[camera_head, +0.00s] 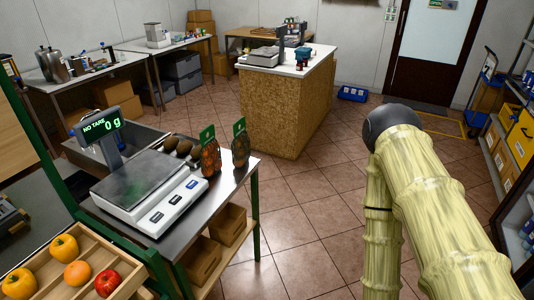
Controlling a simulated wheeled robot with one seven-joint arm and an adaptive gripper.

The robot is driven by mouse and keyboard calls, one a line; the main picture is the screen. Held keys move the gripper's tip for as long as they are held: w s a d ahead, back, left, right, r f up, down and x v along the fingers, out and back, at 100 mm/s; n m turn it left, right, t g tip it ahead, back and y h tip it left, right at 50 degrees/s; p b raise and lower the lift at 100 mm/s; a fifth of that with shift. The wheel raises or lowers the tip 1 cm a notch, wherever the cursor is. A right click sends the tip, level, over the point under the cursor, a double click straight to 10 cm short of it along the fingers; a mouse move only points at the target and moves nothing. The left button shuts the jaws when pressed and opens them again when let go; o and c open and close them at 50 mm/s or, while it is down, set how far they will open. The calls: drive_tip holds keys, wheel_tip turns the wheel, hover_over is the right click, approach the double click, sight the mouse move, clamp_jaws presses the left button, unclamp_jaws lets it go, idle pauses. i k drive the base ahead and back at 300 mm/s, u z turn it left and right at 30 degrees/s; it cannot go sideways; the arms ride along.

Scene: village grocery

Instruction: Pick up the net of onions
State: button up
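Two upright packs with green header cards stand on the steel-topped table (232,176) beside the scale. The nearer pack (210,158) is orange-red with a netted look. The other pack (240,149) is browner and stands to its right, close to the table's edge. Either could be the net of onions; I cannot tell which at this size. My arm shows at the right of the view, pale yellow with a dark rounded joint, well apart from the packs. My gripper is not in view.
A scale (150,187) reading 0 g stands left of the packs, with several brown roundish items (183,147) behind. A wooden tray (120,272) holds peppers and other produce at front left. A wood-panelled counter (285,110) stands behind. The tiled floor (300,220) right of the table is clear.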

sight(240, 154)
drive_tip(key=z, duration=1.05)
drive_tip(key=i, duration=0.75)
drive_tip(key=u, duration=2)
